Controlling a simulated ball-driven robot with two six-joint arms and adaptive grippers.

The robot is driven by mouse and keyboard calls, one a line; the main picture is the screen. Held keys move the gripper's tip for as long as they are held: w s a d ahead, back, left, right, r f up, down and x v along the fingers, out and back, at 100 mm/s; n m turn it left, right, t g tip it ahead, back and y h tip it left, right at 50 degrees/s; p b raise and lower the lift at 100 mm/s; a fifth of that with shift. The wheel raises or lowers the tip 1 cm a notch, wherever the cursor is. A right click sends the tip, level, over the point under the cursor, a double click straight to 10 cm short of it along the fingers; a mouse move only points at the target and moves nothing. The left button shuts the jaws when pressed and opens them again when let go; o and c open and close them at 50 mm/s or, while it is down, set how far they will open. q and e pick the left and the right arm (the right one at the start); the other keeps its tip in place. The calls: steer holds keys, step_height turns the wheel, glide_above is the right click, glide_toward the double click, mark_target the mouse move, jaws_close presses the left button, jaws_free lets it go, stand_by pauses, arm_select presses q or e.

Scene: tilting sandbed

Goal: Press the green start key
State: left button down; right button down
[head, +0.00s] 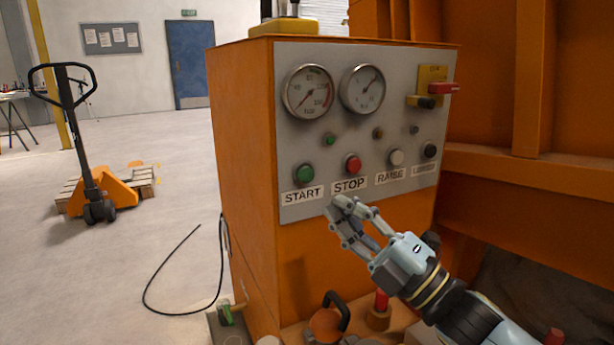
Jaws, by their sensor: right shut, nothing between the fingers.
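The green start key (305,173) is a round button on the grey panel (290,143) of an orange control cabinet (240,130). A START label (303,195) sits below it. My right gripper (337,208) is shut and empty. In the head view its fingertips are just below the STOP label, to the right of and lower than the green key, apart from it in the picture. Whether the fingertips touch the panel I cannot tell. My left gripper is not in view.
A red stop button (352,164) is right of the green key, then a white raise button (396,157) and a dark button (430,150). Two gauges (308,91) and a red-handled switch (443,88) are above. A black cable (165,262) lies on the floor, near a pallet jack (98,190).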

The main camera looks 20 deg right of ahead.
steer(key=shift+s+a+r+n+y, duration=0.25)
steer(key=shift+a+n+y, duration=0.1)
steer(key=shift+n+y, duration=0.45)
steer(key=b, duration=0.3)
glide_toward(305, 174)
steer(key=w+a+r, duration=0.3)
steer(key=a+r, duration=0.1)
steer(key=shift+a+g, duration=0.2)
steer(key=shift+g, duration=0.1)
steer(key=shift+w+r, duration=0.1)
steer(key=shift+w, duration=0.05)
stand_by(0.6)
steer(key=shift+w, duration=0.3)
